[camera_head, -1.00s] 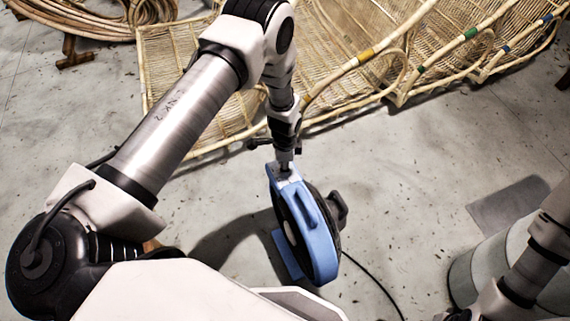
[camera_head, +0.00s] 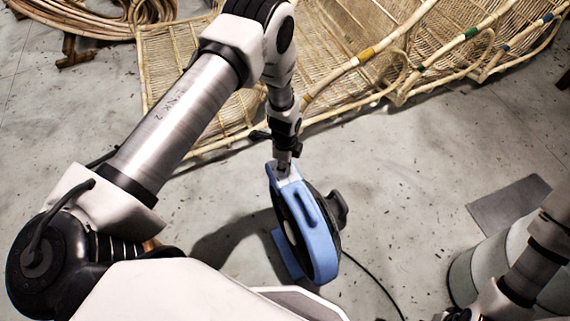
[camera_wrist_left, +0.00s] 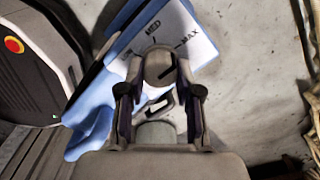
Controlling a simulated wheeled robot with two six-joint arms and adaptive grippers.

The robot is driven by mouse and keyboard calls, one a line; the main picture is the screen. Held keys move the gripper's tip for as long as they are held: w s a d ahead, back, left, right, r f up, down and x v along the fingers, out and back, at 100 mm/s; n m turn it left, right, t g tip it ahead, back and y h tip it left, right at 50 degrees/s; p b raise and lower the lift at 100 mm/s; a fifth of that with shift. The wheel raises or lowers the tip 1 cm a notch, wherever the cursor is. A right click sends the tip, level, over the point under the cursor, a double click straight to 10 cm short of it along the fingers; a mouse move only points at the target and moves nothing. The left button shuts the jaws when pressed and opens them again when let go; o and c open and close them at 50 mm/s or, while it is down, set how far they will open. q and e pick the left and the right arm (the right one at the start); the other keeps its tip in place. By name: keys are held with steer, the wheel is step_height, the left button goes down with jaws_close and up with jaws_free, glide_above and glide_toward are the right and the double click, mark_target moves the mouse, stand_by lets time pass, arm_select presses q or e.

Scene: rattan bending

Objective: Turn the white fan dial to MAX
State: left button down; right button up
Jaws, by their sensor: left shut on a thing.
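The blue fan (camera_head: 318,240) stands on the floor in the head view, with a white label panel at its top. My left gripper (camera_head: 284,166) reaches down onto that panel. In the left wrist view the round, greyish fan dial (camera_wrist_left: 158,66) sits between the fingertips of my left gripper (camera_wrist_left: 158,80), which is shut on it. The white panel (camera_wrist_left: 195,48) shows MED above the dial and MAX to its upper right. A dark line on the dial slants toward the upper right, roughly toward the MAX side. The fingers hide parts of the dial's sides.
A woven rattan piece (camera_head: 210,100) lies behind the fan, with coiled rattan (camera_head: 90,15) at the far left. A black cable (camera_head: 372,278) runs from the fan across the floor. A grey mat (camera_head: 508,205) lies at right, near pale cylinders (camera_head: 480,270).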

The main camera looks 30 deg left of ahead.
arm_select(q)
steer(key=c, duration=0.8)
jaws_free()
step_height(320, 180, up, 12)
